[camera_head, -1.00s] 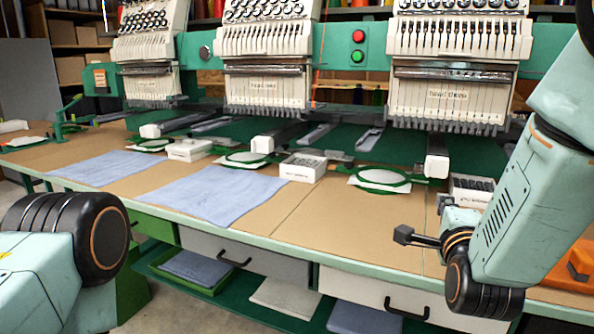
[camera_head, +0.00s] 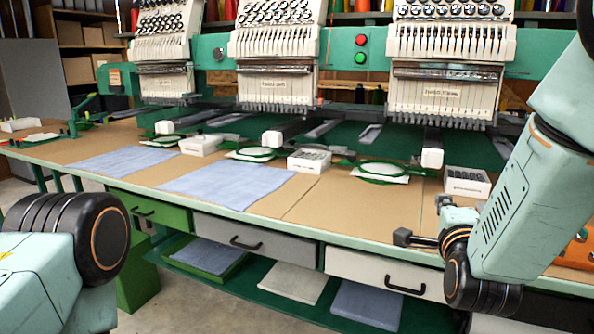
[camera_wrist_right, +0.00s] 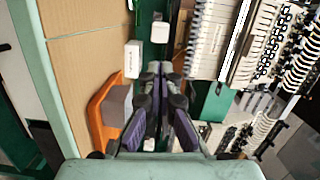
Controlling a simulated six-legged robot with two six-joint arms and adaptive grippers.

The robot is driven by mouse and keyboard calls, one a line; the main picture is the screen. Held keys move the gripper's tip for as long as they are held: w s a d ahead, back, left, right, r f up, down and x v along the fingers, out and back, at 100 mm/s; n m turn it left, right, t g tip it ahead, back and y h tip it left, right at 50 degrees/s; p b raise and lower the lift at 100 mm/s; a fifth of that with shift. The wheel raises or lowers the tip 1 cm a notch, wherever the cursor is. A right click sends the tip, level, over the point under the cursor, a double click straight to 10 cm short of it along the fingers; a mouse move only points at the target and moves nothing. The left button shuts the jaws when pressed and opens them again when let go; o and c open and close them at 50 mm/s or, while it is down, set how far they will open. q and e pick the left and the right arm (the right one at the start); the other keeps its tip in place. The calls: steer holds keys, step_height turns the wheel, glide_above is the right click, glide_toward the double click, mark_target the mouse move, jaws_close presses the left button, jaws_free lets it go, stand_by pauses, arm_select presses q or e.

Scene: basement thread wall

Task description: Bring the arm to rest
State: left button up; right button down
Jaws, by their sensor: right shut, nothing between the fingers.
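My right arm (camera_head: 510,215) comes in from the right in the head view, bent over the right part of the table, with its wrist low by the front edge. In the right wrist view my right gripper (camera_wrist_right: 160,72) has its dark fingers together at the tips, with nothing between them. An orange tray (camera_wrist_right: 104,105) and a grey block (camera_wrist_right: 118,106) show beside the fingers on the left; I cannot tell the gap. Of my left arm (camera_head: 60,265) only a link and a round joint show at lower left; its gripper is out of view.
The long brown table (camera_head: 320,205) carries blue cloths (camera_head: 240,187), green hoops (camera_head: 385,168) and white boxes (camera_head: 467,181). White multi-needle machine heads (camera_head: 452,70) stand behind. Drawers (camera_head: 388,274) and a green lower shelf lie under the front edge. Floor shows at lower left.

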steer(key=s+f+n+g, duration=0.1)
steer(key=f+n, duration=0.2)
steer(key=s+a+f+n+g+y, duration=0.1)
steer(key=f+n, duration=0.2)
steer(key=s+f+n+g+y, duration=0.1)
steer(key=f+n, duration=0.2)
steer(key=shift+a+f, duration=0.15)
steer(key=shift+a, duration=0.15)
steer(key=s+a+f+n+g+y+p, duration=0.1)
steer(key=s+f+n+g, duration=0.45)
steer(key=s+f, duration=0.6)
steer(key=s+f+n+g, duration=0.1)
steer(key=s+f+g, duration=0.2)
steer(key=s+f, duration=0.2)
steer(key=s+a+f+n+g+y+p, duration=0.1)
steer(key=s+f, duration=0.4)
steer(key=s, duration=0.7)
steer(key=s+f+n+g+p, duration=0.1)
steer(key=s+f+n+g, duration=0.2)
steer(key=s, duration=0.6)
step_height(320, 180, down, 3)
steer(key=shift+a+r+g, duration=0.15)
steer(key=shift+a+g, duration=0.2)
steer(key=shift+g, duration=0.5)
